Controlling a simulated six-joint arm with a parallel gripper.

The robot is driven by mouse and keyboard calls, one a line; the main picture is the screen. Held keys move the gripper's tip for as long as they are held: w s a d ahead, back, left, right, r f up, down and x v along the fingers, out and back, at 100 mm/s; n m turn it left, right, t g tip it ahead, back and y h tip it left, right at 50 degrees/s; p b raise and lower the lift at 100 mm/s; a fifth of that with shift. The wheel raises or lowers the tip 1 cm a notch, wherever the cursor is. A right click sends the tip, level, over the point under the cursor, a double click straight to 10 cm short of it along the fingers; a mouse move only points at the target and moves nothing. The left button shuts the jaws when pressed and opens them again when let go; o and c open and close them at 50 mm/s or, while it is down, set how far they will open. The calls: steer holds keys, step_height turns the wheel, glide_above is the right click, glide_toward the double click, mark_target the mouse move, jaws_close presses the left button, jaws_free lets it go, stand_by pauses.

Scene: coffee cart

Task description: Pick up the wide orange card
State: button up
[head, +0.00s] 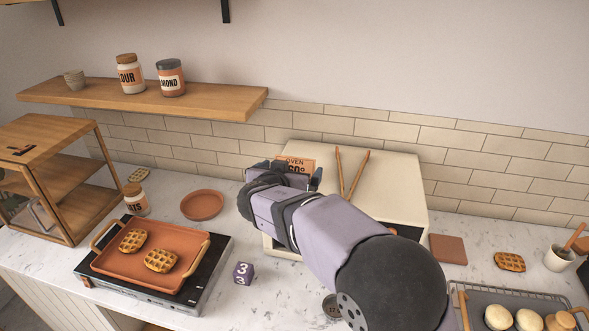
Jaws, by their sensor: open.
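The wide orange card (297,164) is on or just above the top of a cream box-shaped appliance (390,171) at the back of the counter. It faces me with dark print that begins "OVEN"; its lower part is hidden behind my gripper. My gripper (285,171) is open, with one jaw toward the card's left and the other near its right end. I cannot tell whether the jaws touch the card. My purple arm hides part of the appliance's front.
A wooden shelf (215,99) with jars hangs at the upper left. An orange tray (130,268) of waffles sits on a black hotplate. A purple numbered cube (243,273) and an orange plate (202,205) lie left of my arm.

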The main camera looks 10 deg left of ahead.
mark_target(294, 166)
steer(key=shift+p+x, duration=0.8)
steer(key=shift+x, duration=0.7)
steer(key=c, duration=0.9)
steer(key=shift+c, duration=0.2)
steer(key=shift+r, duration=0.1)
step_height(294, 166, up, 10)
steer(key=b, duration=0.2)
